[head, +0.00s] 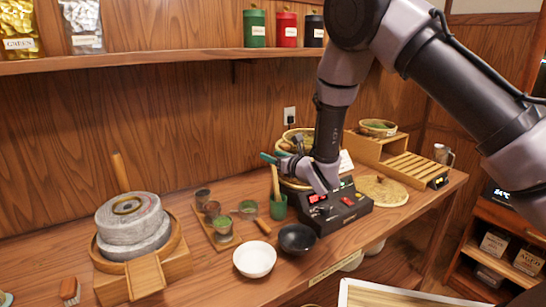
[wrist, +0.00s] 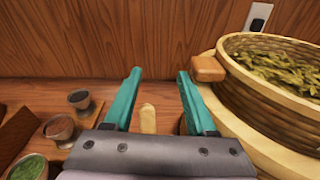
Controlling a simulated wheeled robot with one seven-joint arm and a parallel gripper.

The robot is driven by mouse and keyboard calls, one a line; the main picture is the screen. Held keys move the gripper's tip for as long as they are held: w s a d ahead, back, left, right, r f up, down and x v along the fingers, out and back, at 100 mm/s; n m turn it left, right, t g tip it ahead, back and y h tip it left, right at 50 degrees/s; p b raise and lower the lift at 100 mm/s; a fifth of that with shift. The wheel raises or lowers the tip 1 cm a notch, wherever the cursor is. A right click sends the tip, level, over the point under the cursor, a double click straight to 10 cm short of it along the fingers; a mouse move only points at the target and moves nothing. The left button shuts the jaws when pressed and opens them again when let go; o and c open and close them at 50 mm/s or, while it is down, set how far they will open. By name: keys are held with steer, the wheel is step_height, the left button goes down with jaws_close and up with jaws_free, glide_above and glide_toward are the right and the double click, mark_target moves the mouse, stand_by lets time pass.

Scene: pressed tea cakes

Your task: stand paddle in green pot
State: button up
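A light wooden paddle (head: 275,181) stands nearly upright in the small green pot (head: 278,209) on the counter. The pot hides its lower end. My gripper (head: 275,158) is just above the paddle, its two teal fingers spread. In the wrist view my gripper (wrist: 158,85) is open, with a clear gap between the fingertips. The pale rounded end of a wooden piece, which looks like the paddle (wrist: 148,118), shows between the fingers and touches neither. I cannot make out the pot clearly in the wrist view.
A black bowl (head: 297,239) and a white bowl (head: 254,259) stand in front of the pot. A tray with several cups (head: 222,228) is to the left, a black scale (head: 338,209) to the right. A woven basket (wrist: 270,95) is close on the gripper's right.

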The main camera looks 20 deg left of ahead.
steer(key=v, duration=1)
steer(key=shift+s+d, duration=0.25)
steer(key=shift+s, duration=0.05)
steer(key=shift+r, duration=0.15)
stand_by(0.3)
